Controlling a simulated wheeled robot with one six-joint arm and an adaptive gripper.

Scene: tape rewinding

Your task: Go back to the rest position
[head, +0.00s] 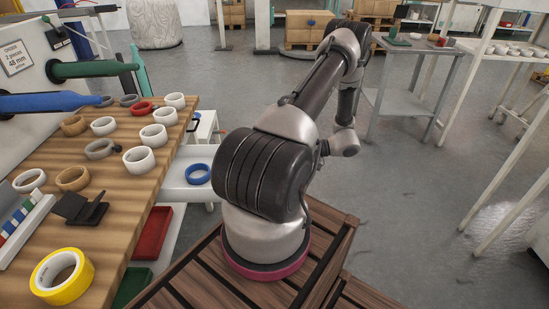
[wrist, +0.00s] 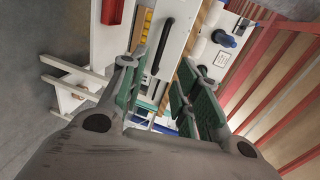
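My gripper (wrist: 163,92) shows in the wrist view with its green-padded fingers spread apart. Nothing is between them. In the head view my arm rises from its base on the wooden slatted platform (head: 330,228), reaches away over the floor and bends down at its far end. The gripper's fingers cannot be made out there. The wooden table (head: 128,182) with its tape rolls is to the left of my arm, apart from it. A yellow tape roll (head: 62,276) lies at its near end.
White, tan and grey rolls (head: 138,159) lie on the table. Green (head: 95,69) and blue (head: 45,102) spindles jut over it. A blue ring (head: 198,173) sits on a white shelf beside my arm. A grey metal table (head: 410,47) stands back right. Open floor (head: 420,190) lies right.

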